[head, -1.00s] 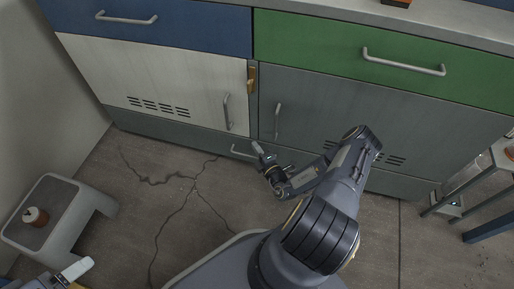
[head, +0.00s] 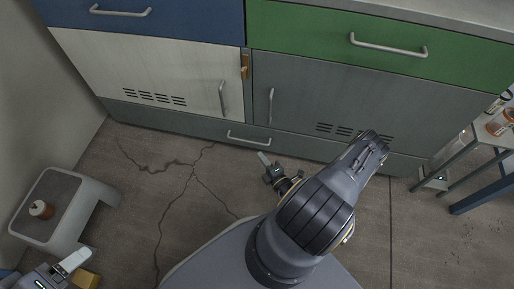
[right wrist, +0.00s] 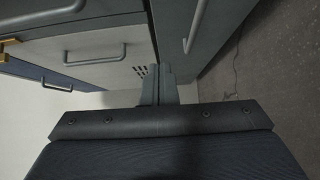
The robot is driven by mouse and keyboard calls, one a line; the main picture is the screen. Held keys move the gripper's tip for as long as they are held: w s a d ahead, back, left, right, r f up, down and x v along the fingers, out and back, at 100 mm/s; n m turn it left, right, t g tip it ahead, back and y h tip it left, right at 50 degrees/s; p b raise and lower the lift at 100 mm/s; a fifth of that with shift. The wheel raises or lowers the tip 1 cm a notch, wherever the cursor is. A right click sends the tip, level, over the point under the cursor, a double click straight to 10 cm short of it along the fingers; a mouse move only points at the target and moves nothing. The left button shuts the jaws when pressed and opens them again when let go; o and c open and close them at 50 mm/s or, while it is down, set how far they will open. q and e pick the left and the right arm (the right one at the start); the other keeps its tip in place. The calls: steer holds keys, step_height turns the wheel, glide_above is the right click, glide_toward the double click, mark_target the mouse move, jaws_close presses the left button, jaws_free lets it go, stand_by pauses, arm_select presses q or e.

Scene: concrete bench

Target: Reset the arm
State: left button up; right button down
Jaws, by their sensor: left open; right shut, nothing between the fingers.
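My right arm reaches in from the bottom of the head view and bends back over the floor. Its right gripper (head: 265,160) is shut and empty, above the floor in front of the cabinet's bottom drawer. In the right wrist view its closed fingers (right wrist: 158,84) show at the middle, with nothing between them. My left gripper (head: 75,262) is at the bottom left corner, partly cut off by the frame edge, and open. A tan block (head: 86,280) shows close beside it; I cannot tell whether they touch.
A cabinet with a white door (head: 150,75), grey door (head: 350,100), blue drawer (head: 190,25) and green drawer (head: 460,62) stands ahead, all closed. A grey stool (head: 75,190) holds a small brown-and-white jar (head: 41,209). A rack (head: 480,180) stands right. Cracked floor lies between.

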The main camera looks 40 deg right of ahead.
steer(key=shift+s, duration=0.35)
steer(key=w+a+r+n+g+y, duration=0.1)
steer(key=w+a+r+n+y, duration=0.15)
steer(key=r+n+y, duration=0.5)
steer(key=w+a+r+n+g+y, duration=0.1)
steer(key=w+a+r+n+y, duration=0.15)
steer(key=r+n+y, duration=0.5)
steer(key=s+a+r+n+g+y, duration=0.1)
steer(key=a+r+n+g, duration=0.2)
steer(key=r+n+g, duration=0.3)
steer(key=s+a+r+n+g+y, duration=0.1)
steer(key=a+r+n+g, duration=0.2)
steer(key=r+n, duration=0.5)
steer(key=s+a+r+n+g+h, duration=0.1)
steer(key=s+r+n+h, duration=0.6)
steer(key=n, duration=0.5)
steer(key=s+a+r+n+h, duration=0.2)
steer(key=s+r+n+h, duration=0.25)
steer(key=s+n, duration=0.65)
step_height(320, 180, up, 35)
steer(key=w+n+p, duration=0.1)
steer(key=w+p, duration=0.1)
steer(key=p, duration=3.3)
steer(key=shift+d+r+n, duration=0.15)
steer(key=shift+r+n, duration=0.05)
steer(key=shift+n, duration=0.1)
steer(key=shift+w, duration=0.1)
